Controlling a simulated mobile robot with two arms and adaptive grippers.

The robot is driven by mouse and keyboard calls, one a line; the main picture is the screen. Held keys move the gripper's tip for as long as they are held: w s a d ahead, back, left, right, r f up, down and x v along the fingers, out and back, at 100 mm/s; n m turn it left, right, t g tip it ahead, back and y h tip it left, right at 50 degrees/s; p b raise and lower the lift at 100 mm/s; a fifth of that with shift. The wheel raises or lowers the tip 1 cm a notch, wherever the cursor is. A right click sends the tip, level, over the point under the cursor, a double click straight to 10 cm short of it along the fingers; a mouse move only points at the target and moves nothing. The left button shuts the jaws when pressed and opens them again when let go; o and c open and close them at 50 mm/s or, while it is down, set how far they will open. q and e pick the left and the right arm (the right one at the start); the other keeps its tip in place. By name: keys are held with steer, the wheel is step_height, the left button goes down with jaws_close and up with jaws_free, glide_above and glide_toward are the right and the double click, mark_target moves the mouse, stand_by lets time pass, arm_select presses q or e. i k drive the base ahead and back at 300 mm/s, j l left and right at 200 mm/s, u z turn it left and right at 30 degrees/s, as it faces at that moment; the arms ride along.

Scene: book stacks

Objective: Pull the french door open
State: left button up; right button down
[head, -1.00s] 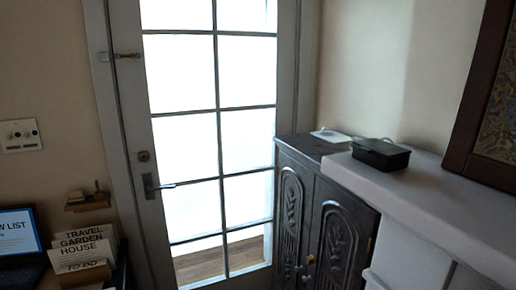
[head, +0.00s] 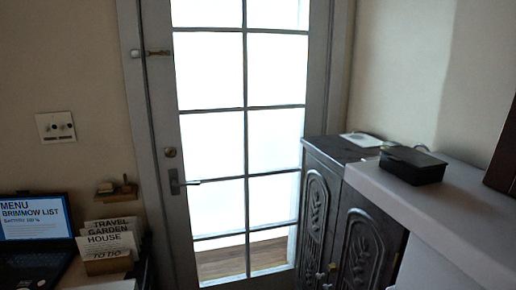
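The french door (head: 246,110) stands in the middle of the head view, a grey frame with several bright glass panes. It looks closed in its frame. A lever handle (head: 183,182) sits on its left side, with a round lock (head: 170,152) above it. A latch (head: 158,52) is higher up on the left edge. Neither of my grippers shows in the head view. The bottom edge of the door is cut off or barely in view.
A dark carved cabinet (head: 343,232) stands right of the door, close to its frame. A white ledge (head: 430,208) with a black box (head: 412,165) juts out at the right. At the left are a laptop (head: 36,232) and a book holder (head: 106,264).

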mark_target(159, 30)
steer(key=i+u, duration=0.1)
steer(key=u, duration=0.75)
steer(key=i+u, duration=0.1)
steer(key=u, duration=0.35)
steer(key=l+u, duration=0.15)
steer(key=u, duration=0.3)
steer(key=i+l+u, duration=0.1)
steer(key=u, duration=0.3)
steer(key=l+u, duration=0.1)
steer(key=u, duration=0.35)
steer(key=i+l+u, duration=0.1)
steer(key=u, duration=0.35)
steer(key=i+l+z, duration=0.15)
steer(key=l, duration=0.9)
steer(key=k, duration=0.1)
